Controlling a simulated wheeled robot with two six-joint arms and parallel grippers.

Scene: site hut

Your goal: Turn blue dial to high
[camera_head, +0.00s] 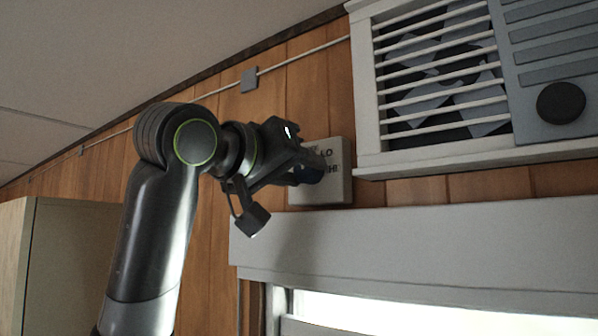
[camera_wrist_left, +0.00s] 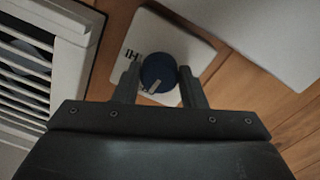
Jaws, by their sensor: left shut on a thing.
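The blue dial (camera_wrist_left: 158,70) sits on a pale control plate (camera_wrist_left: 187,42) on the wooden wall. A light pointer mark shows on its lower part in the left wrist view, and the letters HI are printed to its left. In the head view the plate (camera_head: 338,187) shows LO above HI, and the dial (camera_head: 309,174) is mostly hidden by my gripper. My left gripper (camera_head: 301,172) is shut on the dial, with one finger on each side of it. My right gripper is not in view.
A white slatted vent unit (camera_head: 440,151) with a grey panel and dark round knob (camera_head: 561,103) is just right of the plate. A grey ledge (camera_head: 400,243) runs below, over a bright window. A pale cabinet (camera_head: 75,265) stands at left. A cable runs along the wall above.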

